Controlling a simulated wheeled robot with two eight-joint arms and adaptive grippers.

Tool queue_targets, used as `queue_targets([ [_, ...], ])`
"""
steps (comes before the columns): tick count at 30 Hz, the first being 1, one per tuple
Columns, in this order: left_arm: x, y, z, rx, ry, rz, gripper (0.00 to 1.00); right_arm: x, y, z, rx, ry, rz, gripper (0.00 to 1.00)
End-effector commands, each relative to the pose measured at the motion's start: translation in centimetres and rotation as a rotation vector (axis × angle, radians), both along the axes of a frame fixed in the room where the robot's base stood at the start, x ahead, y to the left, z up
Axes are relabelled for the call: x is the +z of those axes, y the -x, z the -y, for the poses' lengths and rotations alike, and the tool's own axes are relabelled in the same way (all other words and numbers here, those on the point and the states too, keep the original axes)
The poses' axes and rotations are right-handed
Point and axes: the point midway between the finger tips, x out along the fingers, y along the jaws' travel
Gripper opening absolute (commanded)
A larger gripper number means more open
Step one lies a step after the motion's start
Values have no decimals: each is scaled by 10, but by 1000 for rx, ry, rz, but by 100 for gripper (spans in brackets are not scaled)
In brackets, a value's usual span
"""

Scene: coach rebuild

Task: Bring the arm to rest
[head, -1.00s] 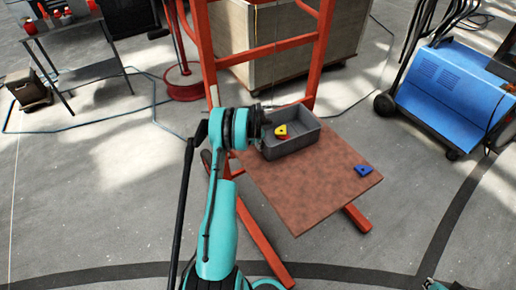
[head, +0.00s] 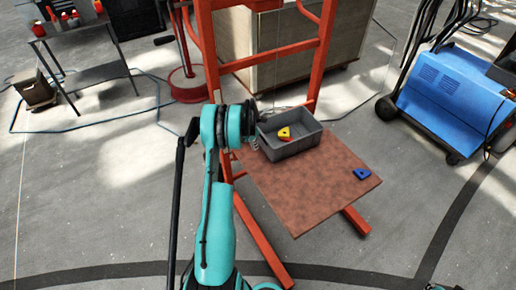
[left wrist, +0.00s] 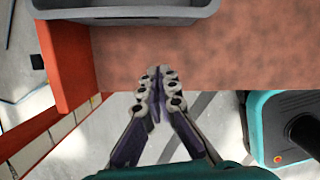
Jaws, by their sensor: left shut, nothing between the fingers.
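My left arm reaches up from the bottom of the head view to the left edge of a reddish-brown board (head: 318,190). My left gripper (left wrist: 157,76) is shut and empty in the left wrist view, its fingertips together over the near edge of the board. In the head view the wrist hides most of this gripper. A grey bin (head: 291,148) stands on the far left part of the board, and its rim also shows in the left wrist view (left wrist: 130,13). My right gripper is not in view.
A blue piece (head: 362,175) lies at the board's right edge. An orange frame (head: 265,58) rises behind the board. A blue machine (head: 447,92) stands at right. The floor in front is clear.

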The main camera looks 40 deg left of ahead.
Motion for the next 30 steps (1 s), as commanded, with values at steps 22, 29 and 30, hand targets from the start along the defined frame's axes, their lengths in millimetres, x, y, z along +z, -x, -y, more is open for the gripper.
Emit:
queue_targets([
  [22, 76, -1, 29, -176, -60, 18, 0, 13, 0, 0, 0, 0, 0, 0],
  [29, 178, -1, 122, -717, -255, 64, 0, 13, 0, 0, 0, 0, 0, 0],
  [30, 194, 2, 140, -818, -293, 72, 0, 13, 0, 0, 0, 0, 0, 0],
])
